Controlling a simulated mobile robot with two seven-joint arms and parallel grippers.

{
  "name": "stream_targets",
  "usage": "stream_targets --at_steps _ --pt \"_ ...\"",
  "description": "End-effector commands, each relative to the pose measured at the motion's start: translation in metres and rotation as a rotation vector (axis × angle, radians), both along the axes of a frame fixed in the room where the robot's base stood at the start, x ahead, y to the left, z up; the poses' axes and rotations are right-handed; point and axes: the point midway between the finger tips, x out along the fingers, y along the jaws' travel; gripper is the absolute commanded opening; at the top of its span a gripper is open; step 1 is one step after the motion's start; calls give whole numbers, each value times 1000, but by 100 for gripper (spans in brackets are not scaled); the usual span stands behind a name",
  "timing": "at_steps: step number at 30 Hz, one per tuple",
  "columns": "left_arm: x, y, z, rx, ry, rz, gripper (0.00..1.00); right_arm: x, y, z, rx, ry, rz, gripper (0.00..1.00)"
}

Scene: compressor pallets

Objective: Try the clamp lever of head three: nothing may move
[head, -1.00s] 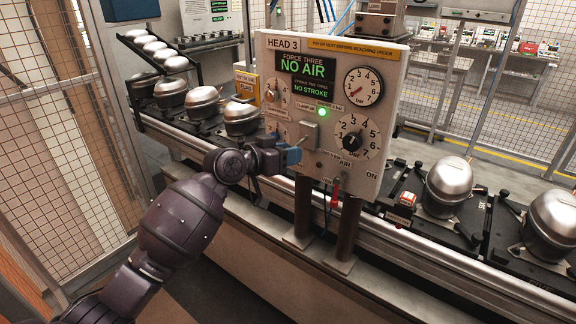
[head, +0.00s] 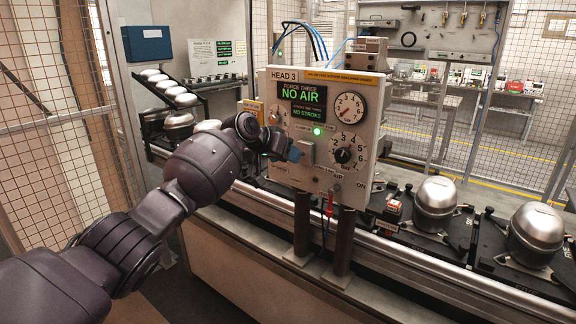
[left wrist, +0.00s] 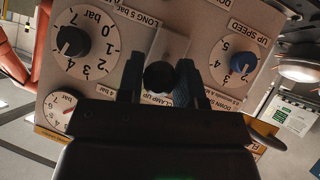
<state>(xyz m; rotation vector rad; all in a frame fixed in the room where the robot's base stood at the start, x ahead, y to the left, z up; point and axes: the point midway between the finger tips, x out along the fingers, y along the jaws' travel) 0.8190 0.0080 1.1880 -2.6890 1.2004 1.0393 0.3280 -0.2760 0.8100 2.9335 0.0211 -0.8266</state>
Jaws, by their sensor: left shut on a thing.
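The head three panel (head: 283,180) stands upright on two dark posts, with its display (head: 303,101) reading "FORCE THREE NO AIR" and "NO STROKE". A green lamp (head: 317,131) is lit above the grey lever plate (head: 308,152). My left gripper (head: 288,152) is at this plate, its blue fingertips beside it. In the left wrist view, which is upside down, the fingers (left wrist: 160,84) are closed around the black knob of the clamp lever (left wrist: 159,75), beside the "CLAMP UP" label. The lever's shaft is mostly hidden. My right gripper is out of view.
A red handle (head: 330,204) hangs below, near "AIR ON". Steel compressor domes (head: 436,196) stand along the conveyor to the right. Mesh fencing (head: 50,100) closes the left side.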

Motion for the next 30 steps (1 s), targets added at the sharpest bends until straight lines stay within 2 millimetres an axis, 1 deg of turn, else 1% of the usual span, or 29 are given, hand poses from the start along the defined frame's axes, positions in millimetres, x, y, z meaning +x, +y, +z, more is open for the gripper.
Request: stream_targets --at_steps 1,9,18,30 --pt "2 -1 4 12 18 -1 0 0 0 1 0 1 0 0" --pt "5 -1 12 76 102 -1 0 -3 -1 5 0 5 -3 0" --pt "4 -1 14 110 150 -2 0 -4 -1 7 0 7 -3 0" --pt "4 -1 14 116 156 -3 0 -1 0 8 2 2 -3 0"
